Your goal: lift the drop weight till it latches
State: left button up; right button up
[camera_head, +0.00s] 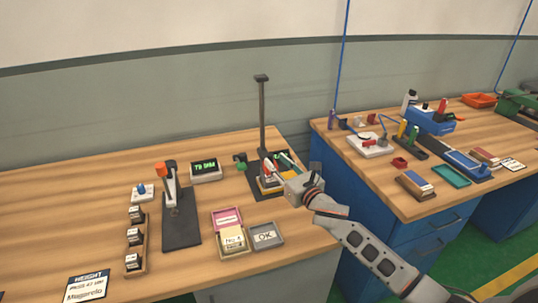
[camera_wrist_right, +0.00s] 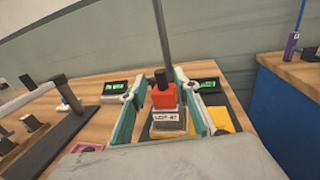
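The drop-weight stand has a tall dark post (camera_head: 262,115) with a flat cap, on a dark base near the back right of the left bench. A red block with a black knob, apparently the drop weight (camera_wrist_right: 164,97), sits low at the post in the right wrist view, above a grey block labelled in dark letters (camera_wrist_right: 170,119). My right gripper (camera_head: 274,168) reaches in from the right; its teal fingers (camera_wrist_right: 158,78) stand apart on both sides of the red block, with gaps visible. Whether either finger touches lower down is hidden. My left gripper is not in view.
A green-lit display (camera_head: 206,170) stands left of the stand. A dark fixture with an orange top (camera_head: 182,225) is further left. The blue bench (camera_head: 345,180) stands to the right.

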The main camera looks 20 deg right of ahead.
aim_at(272, 157)
jog(key=shift+x, duration=2.5)
grip_shut()
